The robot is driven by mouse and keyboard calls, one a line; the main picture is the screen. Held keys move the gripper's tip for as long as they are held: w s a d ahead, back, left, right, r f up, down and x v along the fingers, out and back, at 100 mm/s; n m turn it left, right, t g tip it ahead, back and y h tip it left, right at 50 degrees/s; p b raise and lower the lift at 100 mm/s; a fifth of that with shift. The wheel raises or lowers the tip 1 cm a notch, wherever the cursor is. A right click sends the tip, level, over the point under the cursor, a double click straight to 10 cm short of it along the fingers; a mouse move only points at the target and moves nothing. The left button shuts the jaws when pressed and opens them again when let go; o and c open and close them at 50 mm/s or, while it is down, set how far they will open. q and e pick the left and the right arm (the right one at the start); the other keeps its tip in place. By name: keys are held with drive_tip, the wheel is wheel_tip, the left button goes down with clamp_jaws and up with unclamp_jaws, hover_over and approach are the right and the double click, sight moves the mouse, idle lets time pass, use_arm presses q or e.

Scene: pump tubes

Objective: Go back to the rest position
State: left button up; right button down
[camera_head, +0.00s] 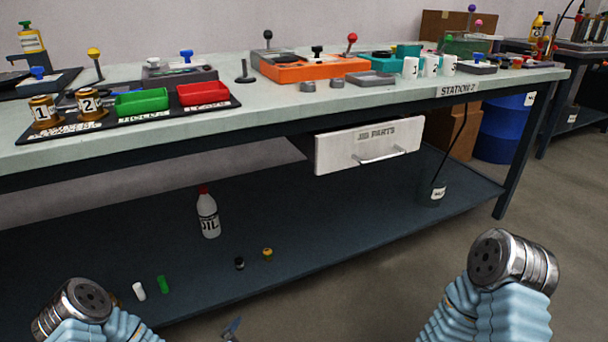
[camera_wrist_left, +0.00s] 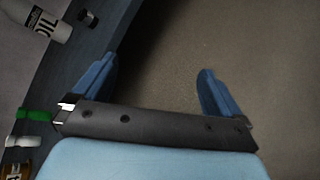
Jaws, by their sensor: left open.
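My left gripper (camera_wrist_left: 155,75) is open and empty in the left wrist view, its two blue fingers wide apart over bare floor beside the dark lower shelf. In the head view a small blue piece (camera_head: 232,328) at the bottom edge looks like a finger of it. My left arm shows at the bottom left and my right arm at the bottom right. My right gripper is outside both views.
The lower shelf (camera_head: 340,225) holds an oil bottle (camera_head: 208,215), a white cylinder (camera_head: 139,291), a green one (camera_head: 164,284) and small caps. The bench above carries cups, trays and pump parts. An open drawer (camera_head: 350,150) juts forward. Floor at right is clear.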

use_arm(q)
drive_tip(key=s+d+f+m+g+h, duration=0.1)
drive_tip(key=s+d+f+m+g, duration=0.1)
drive_tip(key=s+m+g, duration=0.55)
drive_tip(key=s+d+f+m+g, duration=0.1)
drive_tip(key=s+f+m+g, duration=0.25)
drive_tip(key=s+m, duration=0.75)
wheel_tip(320, 180, up, 17)
drive_tip(key=m+g+p, duration=0.1)
drive_tip(key=m+p, duration=0.2)
drive_tip(key=p, duration=1.3)
drive_tip(key=shift+d+f, duration=0.2)
drive_tip(key=shift+d, duration=0.2)
drive_tip(key=shift+w+m, duration=0.1)
drive_tip(key=shift+m, duration=0.15)
